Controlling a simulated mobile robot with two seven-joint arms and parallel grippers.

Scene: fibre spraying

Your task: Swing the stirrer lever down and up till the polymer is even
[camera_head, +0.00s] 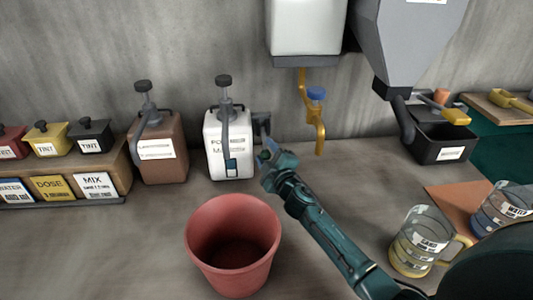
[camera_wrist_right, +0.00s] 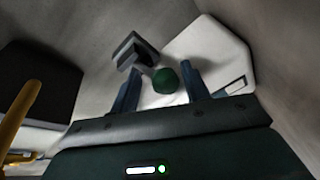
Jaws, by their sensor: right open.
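The white polymer container (camera_head: 228,145) stands against the back wall, with a dark pump on top and a level window on its front. It also shows in the right wrist view (camera_wrist_right: 212,52). The stirrer lever's dark bracket (camera_head: 261,124) sticks out from its right side; it also shows in the wrist view (camera_wrist_right: 135,50). The lever's green knob (camera_wrist_right: 165,81) appears between the fingers of my right gripper (camera_head: 271,160), which is open. Gaps show on both sides of the knob; contact is not visible. My left gripper is not in view.
A red bucket (camera_head: 233,240) stands in front of the container. A brown jug (camera_head: 158,150) is to its left. A yellow tap pipe (camera_head: 319,132) hangs to its right. A black bin (camera_head: 440,142) and a sand cup (camera_head: 420,240) are further right.

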